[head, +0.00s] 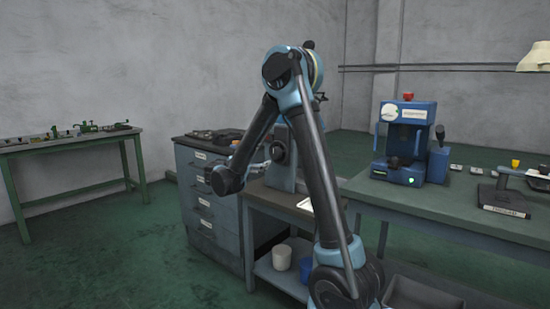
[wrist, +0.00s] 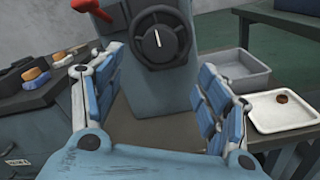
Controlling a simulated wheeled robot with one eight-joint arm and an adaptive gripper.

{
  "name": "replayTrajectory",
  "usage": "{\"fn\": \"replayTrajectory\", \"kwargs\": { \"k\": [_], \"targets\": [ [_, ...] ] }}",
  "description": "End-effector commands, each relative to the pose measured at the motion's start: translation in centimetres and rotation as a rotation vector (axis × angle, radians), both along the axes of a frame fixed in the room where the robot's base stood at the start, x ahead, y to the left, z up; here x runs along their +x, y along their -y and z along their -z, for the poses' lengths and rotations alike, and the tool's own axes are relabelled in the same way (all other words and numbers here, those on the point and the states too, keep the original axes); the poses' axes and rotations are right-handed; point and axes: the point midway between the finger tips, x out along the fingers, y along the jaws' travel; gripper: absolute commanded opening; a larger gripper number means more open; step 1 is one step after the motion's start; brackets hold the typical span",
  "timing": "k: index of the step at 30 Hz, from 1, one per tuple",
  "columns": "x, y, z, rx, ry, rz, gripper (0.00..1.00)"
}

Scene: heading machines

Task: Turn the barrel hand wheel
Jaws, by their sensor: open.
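The barrel hand wheel (wrist: 157,40) is a dark round ring on the front of a grey machine (wrist: 175,88), with a white line mark standing nearly upright at its centre. My gripper (wrist: 160,65) is open, its blue-padded fingers spread to the left and right below the wheel in the wrist view. Nothing is between the pads, and the wheel appears beyond the fingertips, apart from them. In the head view the grey machine (head: 285,172) stands on the bench behind my arm, and my gripper (head: 262,168) is just left of it, partly hidden by my arm.
A red lever (wrist: 92,22) sticks out at the machine's upper left. Right of my gripper are a grey bin (wrist: 238,68) and a white tray (wrist: 285,118) with a small brown piece. A dark tray with coloured parts (wrist: 38,76) lies left. A blue machine (head: 405,145) stands further right.

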Motion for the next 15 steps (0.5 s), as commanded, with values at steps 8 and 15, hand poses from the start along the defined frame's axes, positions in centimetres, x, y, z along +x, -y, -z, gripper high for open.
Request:
{"fn": "replayTrajectory", "kwargs": {
  "k": [8, 15],
  "targets": [
    [3.8, 3.4, 0.0, 0.0, 0.0, 0.002, 0.69],
    [6.8, 6.0, 0.0, 0.001, 0.0, 0.003, 0.69]
  ]
}}
